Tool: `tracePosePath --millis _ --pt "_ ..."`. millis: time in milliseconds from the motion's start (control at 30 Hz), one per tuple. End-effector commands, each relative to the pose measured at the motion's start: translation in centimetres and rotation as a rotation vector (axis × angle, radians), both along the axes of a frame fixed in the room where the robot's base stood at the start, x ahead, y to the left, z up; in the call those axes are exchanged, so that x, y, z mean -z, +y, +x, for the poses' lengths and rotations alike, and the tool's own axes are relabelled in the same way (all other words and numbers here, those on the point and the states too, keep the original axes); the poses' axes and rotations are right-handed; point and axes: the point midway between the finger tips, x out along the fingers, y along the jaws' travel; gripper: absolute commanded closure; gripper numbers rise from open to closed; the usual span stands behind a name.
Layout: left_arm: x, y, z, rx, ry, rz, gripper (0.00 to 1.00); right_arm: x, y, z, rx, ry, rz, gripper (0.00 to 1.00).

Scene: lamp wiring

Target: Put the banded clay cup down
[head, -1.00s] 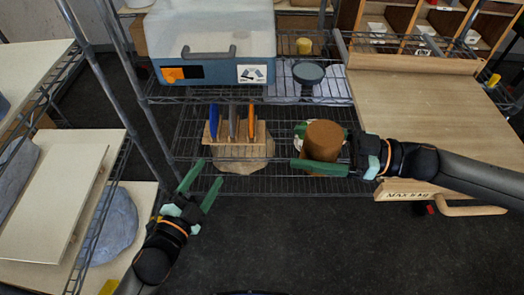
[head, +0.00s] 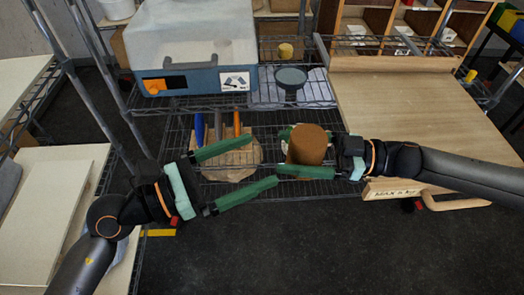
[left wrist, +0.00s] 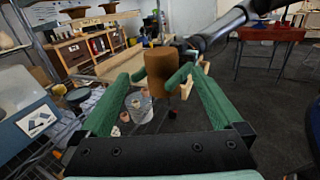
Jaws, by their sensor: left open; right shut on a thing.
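The brown clay cup (head: 306,148) is in my right gripper (head: 286,150), whose green fingers lie on both sides of it. It is at the lower wire shelf, and no band on it can be made out. The cup also shows in the left wrist view (left wrist: 159,70), with a right finger beside it. My left gripper (head: 262,160) is open and empty, its fingers pointing at the cup from the left, apart from it in the head view. Whether the cup touches anything below is hidden.
A pale can (left wrist: 138,106) stands below and behind the cup in the left wrist view. A holder with coloured tools (head: 219,125) is behind my left fingers. A blue-white case (head: 195,50) and dark round dish (head: 290,77) are on the upper shelf. A wooden board (head: 415,115) is at right.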

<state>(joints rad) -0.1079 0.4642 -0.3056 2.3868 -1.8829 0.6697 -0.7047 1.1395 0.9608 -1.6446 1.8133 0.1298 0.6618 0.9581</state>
Motion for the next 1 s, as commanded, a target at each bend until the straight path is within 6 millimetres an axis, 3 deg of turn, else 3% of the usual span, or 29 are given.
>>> tracePosePath --millis 167,600,1000 --pt "-0.1 -1.7 1.0 -0.001 -0.005 -0.001 0.00 -0.1 0.0 0.0 0.000 -0.001 0.002 1.00" --pt "-0.1 -8.7 4.6 0.000 0.000 -0.002 0.00 -0.1 0.0 0.0 -0.001 -0.001 0.002 1.00" --pt "0.0 -10.4 5.6 0.000 -0.001 0.000 0.00 -0.1 0.0 0.0 -0.001 -0.001 0.002 1.00"
